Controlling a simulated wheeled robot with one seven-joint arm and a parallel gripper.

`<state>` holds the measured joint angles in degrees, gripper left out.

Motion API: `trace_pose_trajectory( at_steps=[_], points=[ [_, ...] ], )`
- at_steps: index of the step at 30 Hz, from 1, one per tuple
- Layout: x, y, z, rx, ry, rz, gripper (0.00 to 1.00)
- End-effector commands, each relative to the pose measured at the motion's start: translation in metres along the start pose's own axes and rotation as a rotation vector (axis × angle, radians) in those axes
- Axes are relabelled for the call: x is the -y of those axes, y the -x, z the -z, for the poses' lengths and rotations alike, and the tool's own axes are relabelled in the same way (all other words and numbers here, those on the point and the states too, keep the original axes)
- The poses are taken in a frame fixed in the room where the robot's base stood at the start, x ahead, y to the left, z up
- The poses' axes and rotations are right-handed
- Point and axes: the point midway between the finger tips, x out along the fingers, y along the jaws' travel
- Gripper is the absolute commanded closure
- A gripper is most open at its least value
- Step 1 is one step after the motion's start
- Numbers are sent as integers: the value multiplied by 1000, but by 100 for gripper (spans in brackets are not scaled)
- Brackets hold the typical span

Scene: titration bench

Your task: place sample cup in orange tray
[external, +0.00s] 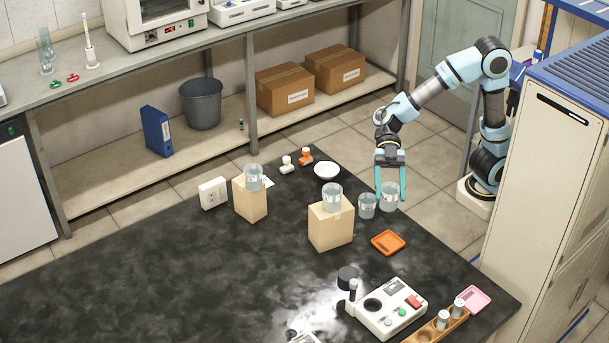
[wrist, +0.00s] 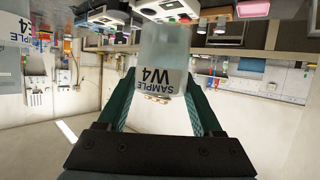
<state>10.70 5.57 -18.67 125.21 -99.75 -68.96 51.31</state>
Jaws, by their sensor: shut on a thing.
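My gripper (external: 389,190) is shut on a clear sample cup (external: 389,200) near the table's far right edge. The wrist view shows this cup (wrist: 165,60) between the fingers, with a label reading "SAMPLE W4". The cup looks upright in the external view. I cannot tell exactly how high it is above the table. The small orange tray (external: 388,243) lies flat on the dark table, nearer the camera than the cup, and looks empty. The tray cannot be made out in the wrist view.
Another cup (external: 367,206) stands close left of the held one. A tan block (external: 331,228) bears a cup (external: 332,192), and a second block (external: 251,202) bears another. A white bowl (external: 327,170) is behind. A white instrument (external: 386,308) and a pink tray (external: 475,299) are in front.

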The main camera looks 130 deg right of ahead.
Motion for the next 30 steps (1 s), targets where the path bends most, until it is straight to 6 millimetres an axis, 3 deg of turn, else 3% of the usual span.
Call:
trace_pose_trajectory(
  at_steps=[3,21,30],
  points=[
    [20,10,-8,-3,12,30,92],
    [20,-30,-98,0,6,28,92],
    [21,-42,-129,0,7,27,92]
  ],
)
